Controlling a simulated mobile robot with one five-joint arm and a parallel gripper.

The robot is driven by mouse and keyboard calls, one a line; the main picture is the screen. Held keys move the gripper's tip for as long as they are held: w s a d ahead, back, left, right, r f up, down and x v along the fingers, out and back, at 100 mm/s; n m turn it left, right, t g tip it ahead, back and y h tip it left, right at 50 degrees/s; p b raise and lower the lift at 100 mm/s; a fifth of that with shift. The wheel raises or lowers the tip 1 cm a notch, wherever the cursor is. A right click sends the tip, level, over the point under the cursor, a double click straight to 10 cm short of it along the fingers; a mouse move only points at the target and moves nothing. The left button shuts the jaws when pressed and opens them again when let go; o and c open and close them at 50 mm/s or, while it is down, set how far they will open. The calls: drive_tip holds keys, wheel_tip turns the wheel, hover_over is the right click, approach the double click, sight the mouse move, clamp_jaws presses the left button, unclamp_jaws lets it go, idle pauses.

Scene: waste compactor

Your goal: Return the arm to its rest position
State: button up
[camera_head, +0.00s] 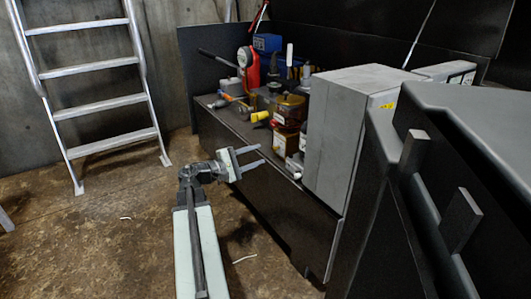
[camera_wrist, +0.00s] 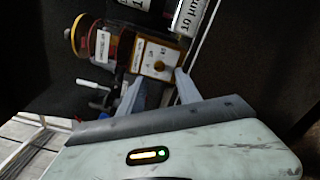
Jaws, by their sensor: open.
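My gripper (camera_head: 251,159) is at the end of my extended arm, in the middle of the head view. Its two fingers point right, toward the dark bench (camera_head: 265,154), and stand apart with nothing between them. I cannot tell the exact gap between the fingertips and the bench front.
Bottles, tools and a red device (camera_head: 248,70) crowd the bench top. A large grey box (camera_head: 338,140) stands at its right end. A ladder (camera_head: 95,102) leans at the left wall. Dark machinery (camera_head: 470,130) fills the right. Brown floor (camera_head: 115,215) lies mostly open at left.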

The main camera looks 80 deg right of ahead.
drive_tip(key=shift+v, duration=0.8)
